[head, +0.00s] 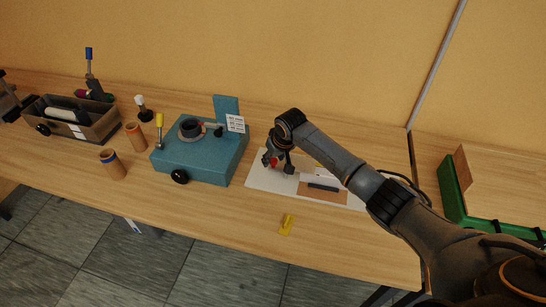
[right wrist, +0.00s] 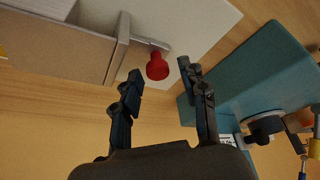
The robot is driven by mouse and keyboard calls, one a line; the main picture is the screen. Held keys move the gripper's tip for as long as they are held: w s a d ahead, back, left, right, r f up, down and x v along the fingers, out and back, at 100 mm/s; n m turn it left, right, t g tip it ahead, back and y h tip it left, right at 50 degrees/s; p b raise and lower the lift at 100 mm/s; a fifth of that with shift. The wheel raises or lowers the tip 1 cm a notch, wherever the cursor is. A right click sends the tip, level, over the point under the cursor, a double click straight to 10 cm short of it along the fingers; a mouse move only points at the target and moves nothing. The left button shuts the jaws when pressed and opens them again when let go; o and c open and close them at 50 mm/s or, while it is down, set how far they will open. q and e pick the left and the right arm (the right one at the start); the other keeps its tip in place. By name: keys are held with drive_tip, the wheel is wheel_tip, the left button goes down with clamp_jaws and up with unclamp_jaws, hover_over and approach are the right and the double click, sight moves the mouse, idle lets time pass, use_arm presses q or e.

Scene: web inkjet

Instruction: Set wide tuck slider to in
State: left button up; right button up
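A red knob (right wrist: 157,67) sits on a short grey arm (right wrist: 150,44) at the edge of a white and brown unit (right wrist: 60,45). I take this knob to be the wide tuck slider; no label is readable. My left gripper is not in view.
A blue machine (head: 200,156) with a black wheel stands left of the white sheet (head: 258,180). A yellow piece (head: 287,224) lies near the front edge. A grey toolbox (head: 95,130) and wooden cylinders (head: 113,165) are farther left. A green case (head: 455,190) stands at right.

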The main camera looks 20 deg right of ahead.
drive_tip(key=shift+d, duration=0.15)
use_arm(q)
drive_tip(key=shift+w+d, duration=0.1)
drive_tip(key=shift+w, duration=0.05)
use_arm(e)
drive_tip(key=v, duration=1.1)
drive_tip(key=shift+r, duration=0.35)
drive_tip(key=shift+s+d, duration=0.15)
